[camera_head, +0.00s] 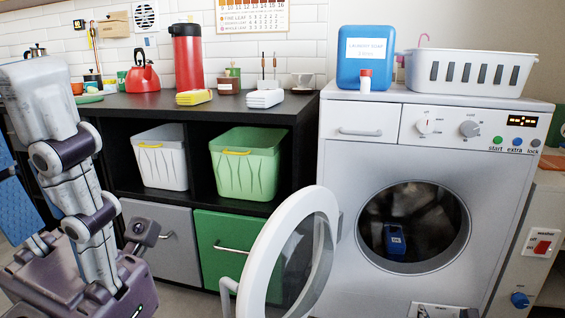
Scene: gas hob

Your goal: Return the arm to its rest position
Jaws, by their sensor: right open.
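My right gripper (98,190) is close to the camera at the far left, in front of the shelf unit. It looks open, with a long jointed white and purple part rising from a purple body at the lower left. Nothing is seen held in it. It is well apart from the washing machine (330,170). Where the rest of my right arm runs cannot be told. My left gripper is not in view.
The washer door (275,245) stands open, jutting toward me at the lower middle. A blue item (395,238) lies in the drum. The dark shelf unit (285,108) carries a red kettle (141,76) and a red flask (187,60). A white basket (470,72) and blue canister (350,72) top the washer.

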